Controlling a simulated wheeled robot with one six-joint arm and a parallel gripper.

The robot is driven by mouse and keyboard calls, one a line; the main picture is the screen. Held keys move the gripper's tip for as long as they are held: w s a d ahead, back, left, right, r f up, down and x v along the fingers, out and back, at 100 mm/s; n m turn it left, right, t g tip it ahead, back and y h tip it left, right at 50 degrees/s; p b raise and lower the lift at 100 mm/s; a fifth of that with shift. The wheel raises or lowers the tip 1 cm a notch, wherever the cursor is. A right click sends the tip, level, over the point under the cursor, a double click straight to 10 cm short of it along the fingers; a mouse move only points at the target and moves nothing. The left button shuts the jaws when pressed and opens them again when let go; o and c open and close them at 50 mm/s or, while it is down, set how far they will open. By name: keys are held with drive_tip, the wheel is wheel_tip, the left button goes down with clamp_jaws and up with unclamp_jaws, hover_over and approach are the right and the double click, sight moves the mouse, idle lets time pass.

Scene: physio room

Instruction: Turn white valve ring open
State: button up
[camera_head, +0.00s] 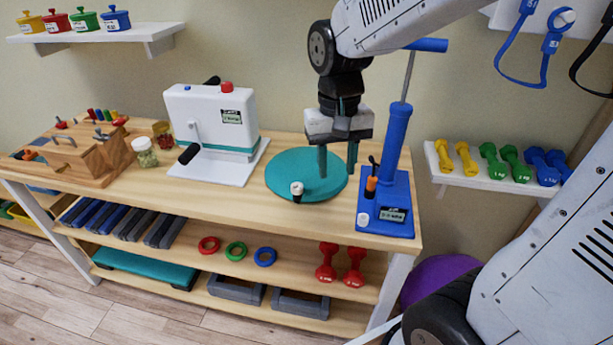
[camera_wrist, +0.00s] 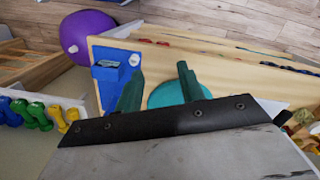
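A small white round part, which looks like the valve ring (camera_head: 363,219), sits low on the front left corner of the blue pump base (camera_head: 398,228). It also shows as a white disc in the wrist view (camera_wrist: 134,59), beyond my fingertips. The blue pump (camera_head: 396,140) stands upright at the table's right end, with an orange-and-black part on its left side. My gripper (camera_head: 337,165) points down over the teal disc, left of the pump and above the ring. Its two dark green fingers are apart with nothing between them, as the wrist view (camera_wrist: 160,82) also shows.
The teal disc (camera_head: 290,172) carries a white-topped black knob (camera_head: 297,190). A white crank machine (camera_head: 212,125) and a wooden peg block (camera_head: 85,155) stand further left. Coloured dumbbells lie on the right shelf (camera_head: 500,182). A purple ball (camera_head: 437,277) is on the floor.

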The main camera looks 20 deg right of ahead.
drive_tip(key=w+a+f+m, duration=0.1)
drive_tip(key=w+f+m, duration=0.4)
drive_tip(key=w+f, duration=0.5)
drive_tip(key=m, duration=0.5)
approach(297, 188)
drive_tip(key=s, duration=0.1)
drive_tip(key=shift+d+t, duration=0.1)
drive_tip(key=shift+t, duration=0.3)
wheel_tip(297, 188, down, 7)
drive_tip(key=shift+f, duration=0.2)
drive_tip(key=c, duration=0.7)
